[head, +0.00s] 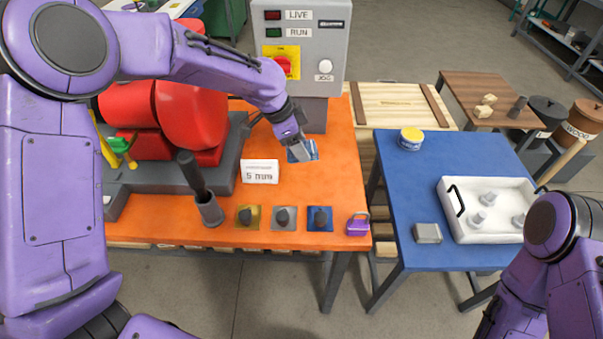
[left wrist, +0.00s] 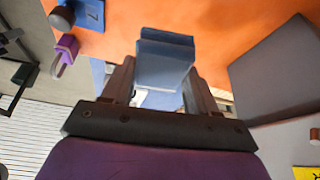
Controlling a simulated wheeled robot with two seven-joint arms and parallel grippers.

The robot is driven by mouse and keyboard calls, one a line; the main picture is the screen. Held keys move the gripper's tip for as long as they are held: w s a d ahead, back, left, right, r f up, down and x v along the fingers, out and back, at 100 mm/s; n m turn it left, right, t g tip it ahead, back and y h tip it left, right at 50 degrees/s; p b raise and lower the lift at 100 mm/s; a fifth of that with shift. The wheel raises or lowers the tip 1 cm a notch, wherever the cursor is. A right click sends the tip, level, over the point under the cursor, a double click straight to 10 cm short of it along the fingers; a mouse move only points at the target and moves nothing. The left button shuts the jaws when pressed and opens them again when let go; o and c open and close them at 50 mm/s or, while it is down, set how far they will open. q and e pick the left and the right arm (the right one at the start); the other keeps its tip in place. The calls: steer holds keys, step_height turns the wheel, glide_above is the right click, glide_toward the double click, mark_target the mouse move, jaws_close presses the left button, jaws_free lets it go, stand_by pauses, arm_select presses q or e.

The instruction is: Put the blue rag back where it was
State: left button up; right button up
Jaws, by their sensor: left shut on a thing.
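The blue rag (left wrist: 165,62) is a folded grey-blue piece between the fingers of my left gripper (left wrist: 162,90) in the left wrist view. My left gripper is shut on it. In the head view my left gripper (head: 301,148) is over the orange bench (head: 330,190), in front of the grey control box. The rag (head: 304,152) shows there as a small blue and pale patch at the fingertips. I cannot tell whether it touches the bench. My right arm shows at the lower right, but its gripper is out of the picture.
The control box (head: 300,45) stands behind my left gripper, and a white sign (head: 259,172) stands at its left. Square tags with dark knobs and a purple padlock (head: 357,224) lie along the front edge. A blue table (head: 400,185) with a white tray (head: 453,183) is at the right.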

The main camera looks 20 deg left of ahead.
arm_select(q)
steer(key=shift+w+a+f+m+g, duration=0.2)
steer(key=shift+w+a+m, duration=0.1)
steer(key=shift+w+m, duration=0.15)
steer(key=shift+w+a+f+m+g, duration=0.2)
steer(key=shift+w+a+m, duration=0.1)
steer(key=shift+m, duration=0.15)
steer(key=f+p, duration=0.1)
steer(key=f, duration=0.3)
steer(key=f+p, duration=0.1)
steer(key=f, duration=0.3)
steer(key=shift+s+d+f, duration=0.1)
steer(key=shift+d+f, duration=0.1)
steer(key=shift+f, duration=0.3)
steer(key=o, duration=1.1)
steer(key=shift+r, duration=0.2)
steer(key=shift+a+r, duration=0.15)
steer(key=shift+r, duration=0.2)
steer(key=b+v, duration=0.1)
steer(key=v, duration=1)
steer(key=shift+b, duration=0.35)
steer(key=shift+s+a, duration=0.1)
